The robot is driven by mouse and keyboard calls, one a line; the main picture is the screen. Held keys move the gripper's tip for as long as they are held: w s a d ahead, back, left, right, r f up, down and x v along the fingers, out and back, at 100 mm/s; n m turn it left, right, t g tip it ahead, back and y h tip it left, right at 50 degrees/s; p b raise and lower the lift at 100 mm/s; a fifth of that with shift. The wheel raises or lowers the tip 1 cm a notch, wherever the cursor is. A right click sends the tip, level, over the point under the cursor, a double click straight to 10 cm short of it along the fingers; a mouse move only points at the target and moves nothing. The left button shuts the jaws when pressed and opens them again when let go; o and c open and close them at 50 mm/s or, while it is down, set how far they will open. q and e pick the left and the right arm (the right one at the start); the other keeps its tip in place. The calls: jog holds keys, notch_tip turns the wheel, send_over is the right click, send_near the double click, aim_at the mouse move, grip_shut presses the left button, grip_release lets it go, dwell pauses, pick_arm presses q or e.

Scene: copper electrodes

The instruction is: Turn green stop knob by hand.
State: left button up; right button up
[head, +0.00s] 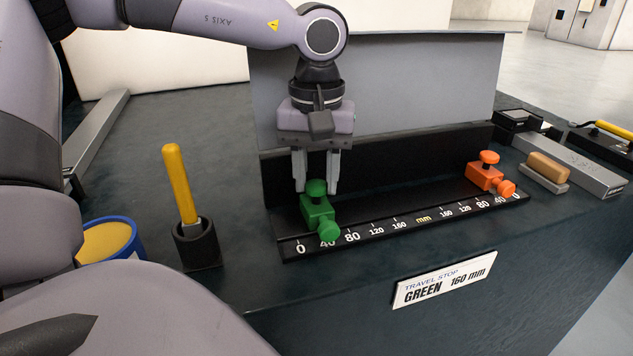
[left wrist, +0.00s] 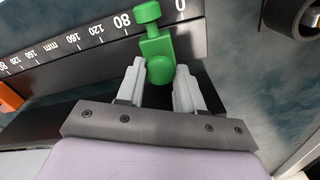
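The green stop (head: 317,209) sits on the black scaled rail (head: 400,212), near the 40 mark at its left end. It has a round knob on top (head: 316,187) and another knob at its front (head: 328,230). My left gripper (head: 316,187) points down over it, with a finger on either side of the top knob. In the left wrist view the green top knob (left wrist: 160,70) lies between the spread fingers (left wrist: 160,85), which do not look closed on it. My right gripper is not in view.
An orange stop (head: 484,176) sits at the rail's right end. A sign (head: 445,279) reads "TRAVEL STOP GREEN 160 mm". A grey panel (head: 400,90) stands behind. A yellow-handled tool (head: 178,185) in a black holder (head: 196,245) and a blue-rimmed tin (head: 135,232) stand left.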

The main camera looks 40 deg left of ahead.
pick_arm(q)
jog(key=shift+o, duration=1.4)
notch_tip(320, 180, up, 6)
jog(key=p, duration=0.5)
jog(key=shift+r, duration=0.1)
notch_tip(320, 180, up, 7)
